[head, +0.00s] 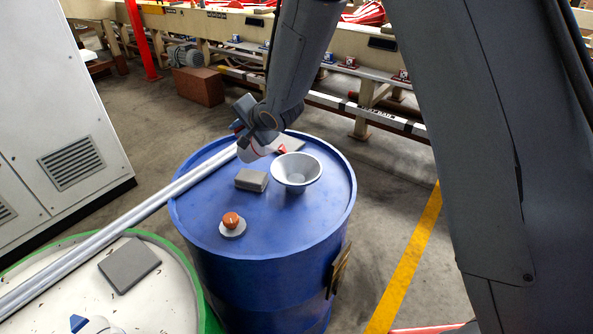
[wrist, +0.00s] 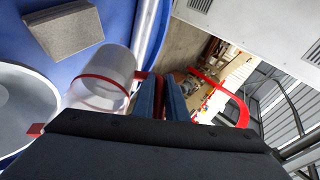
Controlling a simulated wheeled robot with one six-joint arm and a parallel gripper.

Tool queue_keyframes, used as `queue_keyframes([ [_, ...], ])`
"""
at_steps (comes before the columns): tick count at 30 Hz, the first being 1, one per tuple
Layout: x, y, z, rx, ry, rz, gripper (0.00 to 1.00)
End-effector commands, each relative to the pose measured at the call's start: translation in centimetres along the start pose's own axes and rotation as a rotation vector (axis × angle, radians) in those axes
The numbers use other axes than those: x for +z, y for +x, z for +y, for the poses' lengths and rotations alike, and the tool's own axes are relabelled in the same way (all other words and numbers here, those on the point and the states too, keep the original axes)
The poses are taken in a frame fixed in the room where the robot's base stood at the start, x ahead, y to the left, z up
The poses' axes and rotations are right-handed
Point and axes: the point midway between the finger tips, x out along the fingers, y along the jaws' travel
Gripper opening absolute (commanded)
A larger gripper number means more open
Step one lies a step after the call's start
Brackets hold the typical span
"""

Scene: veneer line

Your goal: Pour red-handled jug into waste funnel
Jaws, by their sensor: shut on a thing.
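My gripper (head: 243,130) is above the far left part of the blue drum's top. In the wrist view its blue fingers (wrist: 160,98) are shut on the red handle of the clear jug (wrist: 108,72). The jug also shows in the head view (head: 248,152), small and partly hidden by the gripper. It looks tilted; I cannot make out its contents. The pale grey waste funnel (head: 297,171) stands on the drum, to the right of the jug, and its rim shows at the left of the wrist view (wrist: 28,85). The jug is beside the funnel, apart from it.
The blue drum (head: 260,240) also carries a grey block (head: 251,180) and an orange knob (head: 231,221). A long pale pipe (head: 120,229) runs from the lower left to the drum. A green-rimmed drum (head: 165,300) stands nearer left, a white cabinet (head: 50,100) behind it.

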Motion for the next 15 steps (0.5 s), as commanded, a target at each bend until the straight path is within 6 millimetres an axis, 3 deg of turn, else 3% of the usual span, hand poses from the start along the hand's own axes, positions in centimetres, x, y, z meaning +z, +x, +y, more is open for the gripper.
queue_keyframes([
  [15, -0.44, -0.78, 0.0, -0.117, 0.047, 0.001, 0.0],
])
